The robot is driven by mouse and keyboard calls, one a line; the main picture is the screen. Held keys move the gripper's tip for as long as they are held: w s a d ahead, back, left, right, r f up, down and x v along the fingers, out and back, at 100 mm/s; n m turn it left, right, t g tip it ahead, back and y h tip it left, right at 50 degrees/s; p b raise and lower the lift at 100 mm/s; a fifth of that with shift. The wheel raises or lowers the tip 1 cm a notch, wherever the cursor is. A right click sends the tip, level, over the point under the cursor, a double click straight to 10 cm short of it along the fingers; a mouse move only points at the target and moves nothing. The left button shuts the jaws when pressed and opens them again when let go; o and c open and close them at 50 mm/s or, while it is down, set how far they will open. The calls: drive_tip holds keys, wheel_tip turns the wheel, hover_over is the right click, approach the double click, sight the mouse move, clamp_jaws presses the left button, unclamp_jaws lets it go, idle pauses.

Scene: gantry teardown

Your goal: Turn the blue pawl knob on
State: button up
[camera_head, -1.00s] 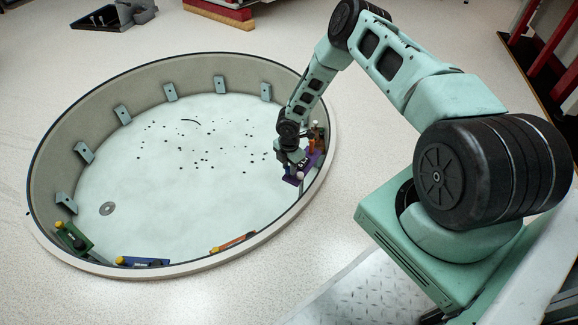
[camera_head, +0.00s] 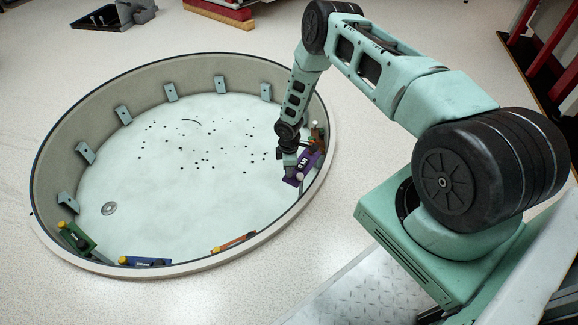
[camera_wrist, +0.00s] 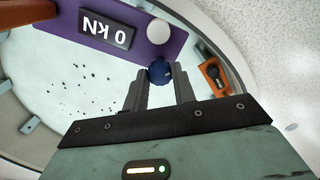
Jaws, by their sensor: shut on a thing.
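The blue pawl knob (camera_wrist: 160,73) shows in the wrist view, between the tips of my gripper (camera_wrist: 161,84). The fingers are closed on it. It sits at the edge of a purple unit (camera_wrist: 125,20) with a dark display reading "0 kN" upside down. A white round knob (camera_wrist: 159,31) stands on the purple unit just beyond the blue one. In the head view my gripper (camera_head: 286,154) reaches down inside the right wall of the round pit, at the purple unit (camera_head: 299,174). The blue knob cannot be made out there.
The round pit has a raised rim (camera_head: 190,264) and wall brackets. Along its near wall are a green unit (camera_head: 76,238), a blue unit (camera_head: 146,262) and an orange unit (camera_head: 234,242). The pit floor is mostly clear.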

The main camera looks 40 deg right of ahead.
drive_tip(key=m, duration=0.5)
drive_tip(key=shift+m+p, duration=0.3)
drive_tip(key=shift+p, duration=0.05)
drive_tip(key=shift+m, duration=2.2)
drive_tip(key=o, duration=1)
wheel_tip(320, 180, up, 17)
drive_tip(key=p, duration=0.6)
drive_tip(key=shift+r, duration=0.2)
